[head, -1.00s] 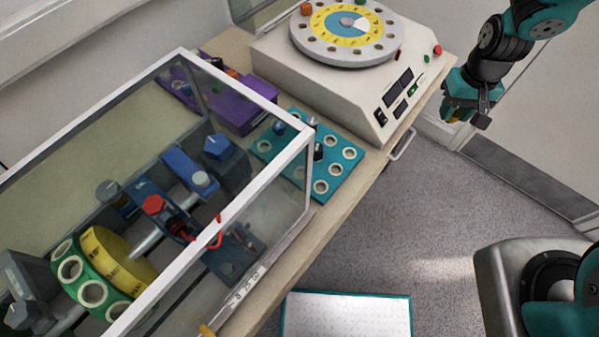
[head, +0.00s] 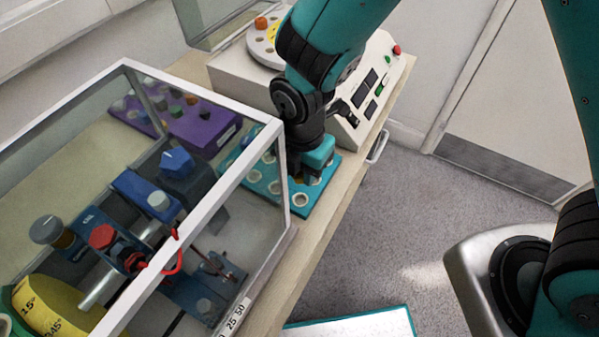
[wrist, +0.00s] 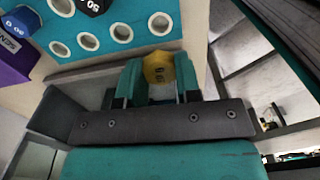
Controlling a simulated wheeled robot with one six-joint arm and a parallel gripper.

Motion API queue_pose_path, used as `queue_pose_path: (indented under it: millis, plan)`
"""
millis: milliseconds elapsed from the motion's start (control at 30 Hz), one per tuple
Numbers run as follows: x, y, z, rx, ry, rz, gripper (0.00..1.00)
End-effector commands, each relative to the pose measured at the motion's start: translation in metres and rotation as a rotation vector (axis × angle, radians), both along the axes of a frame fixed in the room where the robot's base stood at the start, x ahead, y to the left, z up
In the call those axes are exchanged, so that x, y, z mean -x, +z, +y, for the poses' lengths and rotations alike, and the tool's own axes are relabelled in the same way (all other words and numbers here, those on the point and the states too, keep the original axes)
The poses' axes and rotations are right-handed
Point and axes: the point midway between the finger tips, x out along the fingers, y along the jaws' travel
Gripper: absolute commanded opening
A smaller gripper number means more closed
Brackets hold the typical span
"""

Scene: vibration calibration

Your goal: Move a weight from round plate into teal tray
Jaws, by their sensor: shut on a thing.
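My gripper (head: 316,178) is over the right part of the teal tray (head: 287,206) in the head view. In the wrist view my gripper (wrist: 158,88) is shut on a yellow weight (wrist: 158,68), with a finger on either side. The teal tray (wrist: 141,40) lies beyond it there, with several empty pale-rimmed holes. A black weight marked 50 (wrist: 92,6) and a blue weight (wrist: 20,20) stand on the tray. I cannot tell the height of the held weight above it. The round plate (head: 257,42) is mostly hidden behind my arm; an orange weight (head: 261,23) shows on it.
A glass-walled case with white edges (head: 205,175) stands close to the left of the tray, covering a shaft rig. A purple block (head: 190,125) is behind the glass. The beige machine (head: 235,75) stands beyond the tray. The bench edge and open floor (head: 385,215) are to the right.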

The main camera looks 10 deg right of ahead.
Motion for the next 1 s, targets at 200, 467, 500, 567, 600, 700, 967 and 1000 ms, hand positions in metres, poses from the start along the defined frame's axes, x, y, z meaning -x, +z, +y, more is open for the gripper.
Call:
queue_pose_path:
  millis: [200, 467, 500, 567, 600, 700, 967, 1000]
  plan:
    - [0.003, -0.007, 0.003, 0.0, 0.04, 0.0, 0.1]
    - [0.003, -0.03, 0.002, 0.0, 0.037, 0.0, 0.1]
    - [0.003, -0.034, 0.002, 0.0, 0.037, 0.0, 0.1]
    - [0.003, -0.04, 0.002, 0.0, 0.037, 0.0, 0.1]
    - [0.003, -0.044, 0.002, 0.0, 0.037, 0.0, 0.1]
    - [0.002, -0.052, 0.002, 0.0, 0.036, 0.0, 0.1]
    - [0.002, -0.059, 0.002, 0.0, 0.035, 0.0, 0.1]
    - [0.002, -0.058, 0.002, 0.0, 0.035, 0.0, 0.1]
